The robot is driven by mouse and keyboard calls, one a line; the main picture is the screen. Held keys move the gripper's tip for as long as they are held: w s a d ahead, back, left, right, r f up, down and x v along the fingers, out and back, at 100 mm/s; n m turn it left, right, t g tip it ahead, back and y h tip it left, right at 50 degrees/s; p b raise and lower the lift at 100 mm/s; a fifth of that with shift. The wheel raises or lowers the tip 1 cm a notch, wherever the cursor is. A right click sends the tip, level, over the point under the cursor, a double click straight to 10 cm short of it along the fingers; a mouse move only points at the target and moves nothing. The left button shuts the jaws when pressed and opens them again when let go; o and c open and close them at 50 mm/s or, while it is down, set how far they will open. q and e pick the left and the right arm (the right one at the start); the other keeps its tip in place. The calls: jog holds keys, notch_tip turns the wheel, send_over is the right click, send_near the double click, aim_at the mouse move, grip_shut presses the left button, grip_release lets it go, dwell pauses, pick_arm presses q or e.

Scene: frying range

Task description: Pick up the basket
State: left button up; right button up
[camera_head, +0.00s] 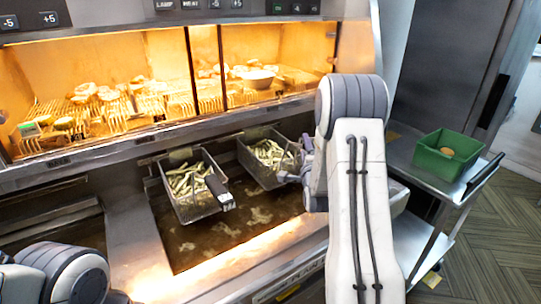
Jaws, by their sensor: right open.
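Two wire fry baskets filled with pale green-yellow fries hang over the dark oil of the fryer. The left basket (178,207) has a dark handle (217,188) with a light tip pointing toward me. The right basket (246,160) sits beside it, partly hidden at its right end by my right arm. My right gripper (296,163) is open at the near right end of the right basket. Its arm hides most of it and that basket's handle, so I cannot tell whether it touches the handle. My left arm shows at the lower left; its gripper is out of view.
A lit warming cabinet (150,75) with food on wire racks stands behind the fryer (132,245). At right, a metal cart (402,157) carries a green bin (440,163) with a round brownish item inside. Patterned floor (490,240) is open beyond the cart.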

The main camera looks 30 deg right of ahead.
jog(key=shift+s+d, duration=0.1)
jog(key=shift+d, duration=0.15)
grip_shut()
dwell(1.1)
jog(key=shift+r, duration=0.1)
